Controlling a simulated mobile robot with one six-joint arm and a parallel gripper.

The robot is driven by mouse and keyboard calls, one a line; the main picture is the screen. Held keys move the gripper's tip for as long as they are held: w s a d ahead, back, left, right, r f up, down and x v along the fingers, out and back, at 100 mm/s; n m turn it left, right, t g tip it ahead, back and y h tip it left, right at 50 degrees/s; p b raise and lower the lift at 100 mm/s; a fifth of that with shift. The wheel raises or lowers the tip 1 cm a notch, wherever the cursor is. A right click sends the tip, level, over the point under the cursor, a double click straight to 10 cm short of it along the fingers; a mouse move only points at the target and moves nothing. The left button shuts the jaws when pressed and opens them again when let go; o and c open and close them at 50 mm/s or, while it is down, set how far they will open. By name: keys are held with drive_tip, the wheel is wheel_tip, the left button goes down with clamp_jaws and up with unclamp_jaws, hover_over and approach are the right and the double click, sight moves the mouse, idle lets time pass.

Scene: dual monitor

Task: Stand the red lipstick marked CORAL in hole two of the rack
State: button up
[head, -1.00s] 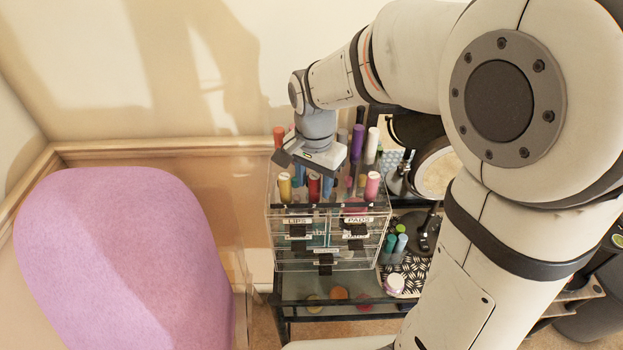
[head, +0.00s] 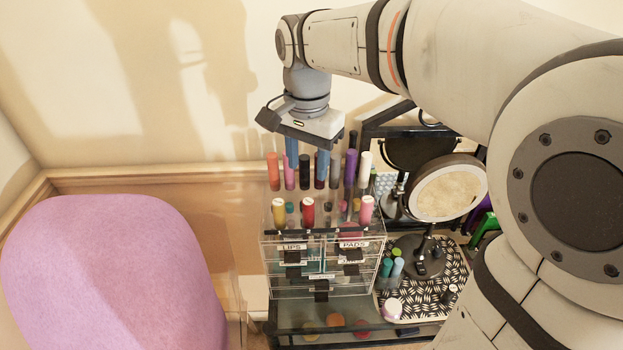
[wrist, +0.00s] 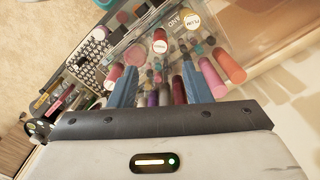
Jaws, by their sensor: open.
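A red lipstick (head: 308,212) stands upright in the front row of the clear rack (head: 265,216), between a yellow one and a pink one. In the wrist view the red lipstick (wrist: 160,48) shows a pale round top with small lettering too blurred to read surely. My gripper (head: 307,168) is open above the rack, its two blue fingers pointing down near the back row. In the wrist view nothing is held between the fingertips (wrist: 160,77), and the red lipstick lies beyond them. Hole numbers cannot be read.
A back row of lipsticks, including orange (head: 273,172), purple (head: 350,168) and white (head: 365,170) ones, crowds the fingers. Labelled drawers (head: 320,270) lie below. A round mirror (head: 447,190) stands right. A pink chair back (head: 110,270) is at left.

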drive_tip(key=s+d+f+n+t, duration=0.3)
drive_tip(key=s+d+f+n, duration=0.4)
drive_tip(key=s+d, duration=0.4)
drive_tip(key=shift+s+d, duration=0.35)
drive_tip(key=shift+s, duration=0.4)
idle(0.3)
drive_tip(key=shift+c, duration=0.8)
drive_tip(key=shift+s, duration=0.15)
